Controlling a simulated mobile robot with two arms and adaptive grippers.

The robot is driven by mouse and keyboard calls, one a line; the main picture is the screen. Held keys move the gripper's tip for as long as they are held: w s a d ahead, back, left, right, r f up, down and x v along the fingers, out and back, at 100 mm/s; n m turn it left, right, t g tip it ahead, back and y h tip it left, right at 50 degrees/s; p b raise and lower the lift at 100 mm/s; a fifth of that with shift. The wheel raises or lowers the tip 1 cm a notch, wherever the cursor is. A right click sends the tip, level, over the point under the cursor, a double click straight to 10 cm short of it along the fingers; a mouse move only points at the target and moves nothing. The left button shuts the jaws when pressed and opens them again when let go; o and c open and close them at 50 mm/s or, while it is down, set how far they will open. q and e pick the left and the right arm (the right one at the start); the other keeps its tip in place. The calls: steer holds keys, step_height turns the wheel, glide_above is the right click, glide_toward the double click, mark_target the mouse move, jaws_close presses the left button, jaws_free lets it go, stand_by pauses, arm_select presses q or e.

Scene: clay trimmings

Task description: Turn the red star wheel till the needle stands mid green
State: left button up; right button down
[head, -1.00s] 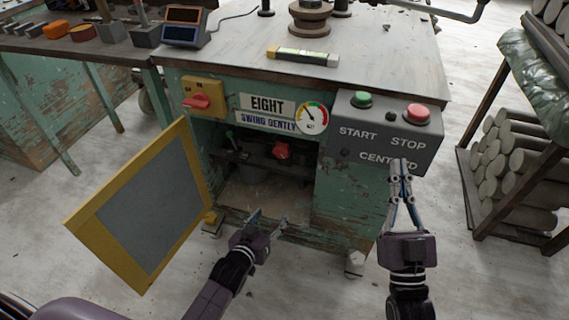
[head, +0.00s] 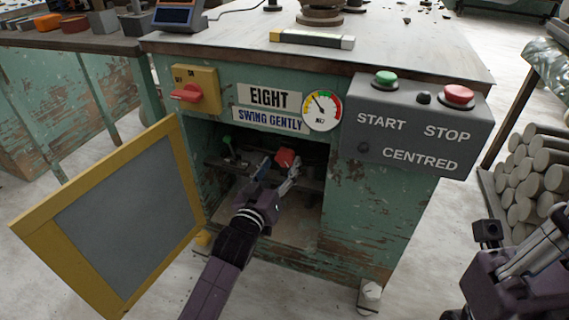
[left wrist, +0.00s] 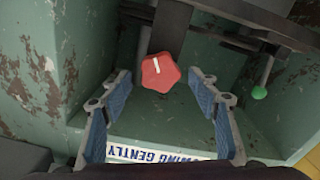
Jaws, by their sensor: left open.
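The red star wheel (head: 285,157) sits inside the open compartment of the green cabinet. In the left wrist view the wheel (left wrist: 161,72) carries a white line mark. My left gripper (head: 278,171) reaches into the compartment, open. In the left wrist view its two fingers (left wrist: 158,92) stand apart on either side of the wheel, with gaps and nothing between the pads. The round gauge (head: 321,111) is on the cabinet front; its needle leans up and left, too small to place exactly against the green. My right gripper (head: 525,255) is partly cut off at the lower right, its fingertips unclear.
A yellow-framed door (head: 120,215) stands open at left. A green-knobbed lever (head: 228,143) is beside the wheel, left in the head view. A red switch (head: 188,92) and a grey START/STOP box (head: 415,135) flank the opening. Clay rolls (head: 530,175) lie stacked at right.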

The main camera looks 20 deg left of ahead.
mark_target(284, 159)
arm_select(q)
steer(key=shift+w+b, duration=0.5)
steer(key=shift+w, duration=1.1)
steer(key=shift+c, duration=0.7)
steer(key=c, duration=1)
